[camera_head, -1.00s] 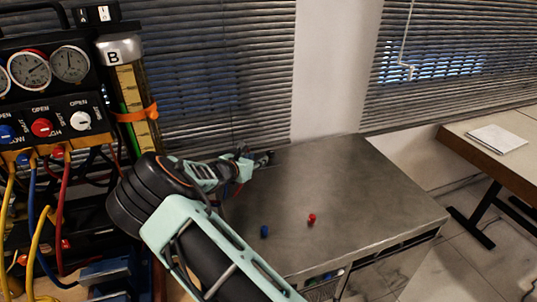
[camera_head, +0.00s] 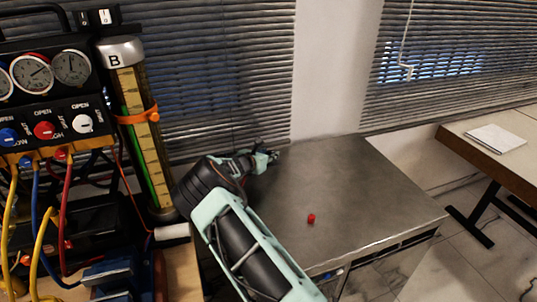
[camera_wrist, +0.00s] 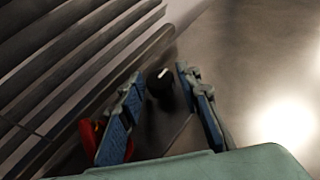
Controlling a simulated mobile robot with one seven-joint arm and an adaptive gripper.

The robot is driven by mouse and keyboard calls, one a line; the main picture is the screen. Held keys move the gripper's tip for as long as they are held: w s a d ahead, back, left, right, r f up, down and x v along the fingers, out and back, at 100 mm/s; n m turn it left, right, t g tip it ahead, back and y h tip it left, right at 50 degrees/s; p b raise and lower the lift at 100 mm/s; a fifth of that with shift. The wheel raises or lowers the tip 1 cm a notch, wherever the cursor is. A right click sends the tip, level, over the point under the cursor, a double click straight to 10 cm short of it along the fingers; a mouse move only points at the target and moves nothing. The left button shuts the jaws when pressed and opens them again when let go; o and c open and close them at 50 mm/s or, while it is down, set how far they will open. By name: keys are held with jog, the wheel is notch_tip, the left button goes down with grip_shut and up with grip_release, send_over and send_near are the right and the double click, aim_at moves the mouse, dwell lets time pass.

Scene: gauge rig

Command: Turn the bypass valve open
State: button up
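The gauge panel (camera_head: 60,148) at the left of the head view has a blue knob (camera_head: 8,136), a red knob (camera_head: 43,130) and a white knob (camera_head: 83,123) with OPEN and SHUT lettering. I cannot tell which part is the bypass valve. My gripper (camera_head: 270,156) is over the back left of the metal table, away from the panel. In the wrist view my gripper (camera_wrist: 160,76) is open. A round black piece with a white mark (camera_wrist: 160,84) shows between its fingertips; contact is unclear. A red and yellow thing (camera_wrist: 90,136) is partly hidden behind the left finger.
The metal table (camera_head: 370,190) is mostly bare, with a small red piece (camera_head: 311,218) on it. A cylinder marked B (camera_head: 140,130) stands beside the panel. Hoses hang below the panel. Window blinds (camera_head: 220,80) are close behind my gripper. A wooden desk (camera_head: 500,150) is at right.

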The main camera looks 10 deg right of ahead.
grip_shut()
